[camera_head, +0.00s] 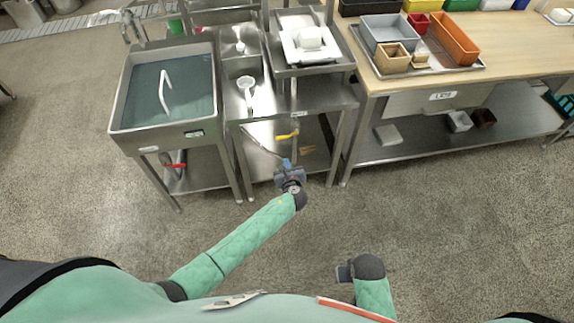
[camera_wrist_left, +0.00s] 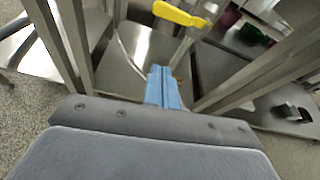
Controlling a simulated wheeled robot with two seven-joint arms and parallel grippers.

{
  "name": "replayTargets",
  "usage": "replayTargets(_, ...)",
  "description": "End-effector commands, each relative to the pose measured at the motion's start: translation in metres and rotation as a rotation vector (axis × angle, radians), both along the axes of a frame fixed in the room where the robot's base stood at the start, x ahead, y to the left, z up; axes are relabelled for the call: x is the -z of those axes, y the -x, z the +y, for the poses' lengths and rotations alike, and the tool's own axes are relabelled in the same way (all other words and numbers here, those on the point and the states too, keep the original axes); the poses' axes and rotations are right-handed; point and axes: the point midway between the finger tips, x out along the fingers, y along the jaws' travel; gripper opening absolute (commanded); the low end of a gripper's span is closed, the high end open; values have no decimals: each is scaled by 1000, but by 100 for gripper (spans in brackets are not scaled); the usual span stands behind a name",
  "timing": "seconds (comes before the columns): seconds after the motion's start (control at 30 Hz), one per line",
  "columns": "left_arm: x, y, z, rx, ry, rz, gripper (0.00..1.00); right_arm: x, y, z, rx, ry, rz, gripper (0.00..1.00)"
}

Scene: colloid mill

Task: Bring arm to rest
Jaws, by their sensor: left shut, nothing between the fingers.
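My left arm reaches forward in the head view with a green padded sleeve. Its gripper (camera_head: 287,164) is shut and empty, in front of the steel stand beside the sink. In the left wrist view the blue fingers (camera_wrist_left: 163,86) are together with nothing between them, and point toward the stand's lower shelf. My right arm shows at the bottom right of the head view as a short green sleeve with a dark wrist (camera_head: 368,267). Its gripper (camera_head: 343,273) is only partly visible, and its fingers cannot be made out.
A steel sink (camera_head: 128,108) of dark water stands at left. A yellow-handled valve (camera_head: 287,136) is just beyond my left gripper; its yellow handle shows in the wrist view (camera_wrist_left: 180,14). A wooden-topped table (camera_head: 497,61) holds bins at right. The floor (camera_head: 440,220) nearby is clear.

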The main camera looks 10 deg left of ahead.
Motion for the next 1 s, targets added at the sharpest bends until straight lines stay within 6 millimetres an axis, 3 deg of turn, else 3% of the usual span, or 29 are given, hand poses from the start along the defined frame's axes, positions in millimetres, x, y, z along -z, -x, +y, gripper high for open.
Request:
replayTargets(0.67, -1, 1, 0, -6, 15, -4, 0, 0, 3, 1, 1, 0, 5, 36)
replayTargets(0.87, 1, 3, 5, -104, 202, -53, 0, 0, 3, 1, 1, 0, 5, 36)
replayTargets(1.0, 6, 11, 12, -279, 475, -80, 0, 0, 3, 1, 1, 0, 5, 36)
